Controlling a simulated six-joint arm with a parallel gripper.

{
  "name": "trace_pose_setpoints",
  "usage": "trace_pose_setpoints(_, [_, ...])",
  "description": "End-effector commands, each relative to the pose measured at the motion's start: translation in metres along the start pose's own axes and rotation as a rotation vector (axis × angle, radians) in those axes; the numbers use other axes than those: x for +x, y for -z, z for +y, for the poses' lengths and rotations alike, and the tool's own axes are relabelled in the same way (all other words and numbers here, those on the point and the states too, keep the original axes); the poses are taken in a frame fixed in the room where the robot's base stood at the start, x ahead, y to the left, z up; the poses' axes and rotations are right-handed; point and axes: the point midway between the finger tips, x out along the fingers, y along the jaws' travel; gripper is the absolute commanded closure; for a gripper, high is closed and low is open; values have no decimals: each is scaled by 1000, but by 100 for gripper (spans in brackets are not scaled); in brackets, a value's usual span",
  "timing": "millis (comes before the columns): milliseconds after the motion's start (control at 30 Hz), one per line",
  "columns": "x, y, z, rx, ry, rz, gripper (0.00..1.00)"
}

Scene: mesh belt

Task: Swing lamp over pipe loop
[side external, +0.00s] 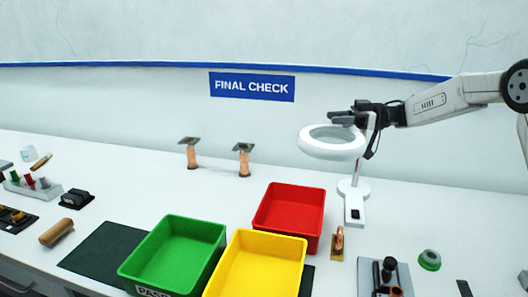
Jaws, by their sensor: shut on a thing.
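The lamp is a white ring-shaped head (331,143) on a white stand with a base on the table, right of centre in the side view. My gripper (343,117) is shut on the lamp at the top of its ring head, coming from the right. The exact grip is partly hidden by the dark jaws. A small copper pipe loop (338,241) stands on a brass-coloured plate in front of the lamp base, right of the red bin. The ring head is above and behind the loop in the picture.
Red (289,214), green (173,253) and yellow (256,266) bins stand at the front centre. Two copper posts (192,155) with dark tops are at the back. A dark fixture (388,272) and a green-ringed roll (429,260) lie to the right. The back-right table is mostly clear.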

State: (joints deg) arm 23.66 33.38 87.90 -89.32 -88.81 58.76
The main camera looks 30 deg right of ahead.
Motion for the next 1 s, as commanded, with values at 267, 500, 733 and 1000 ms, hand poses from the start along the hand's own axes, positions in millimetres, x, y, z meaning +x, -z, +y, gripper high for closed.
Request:
trace_pose_setpoints(267, [-3, 0, -3, -1, 21, 1, 100])
trace_pose_setpoints(500, [-3, 1, -3, -2, 20, 2, 53])
trace_pose_setpoints(733, [-3, 0, -3, -1, 19, 1, 27])
trace_pose_setpoints(1000, [-6, 0, -2, -1, 18, 1, 27])
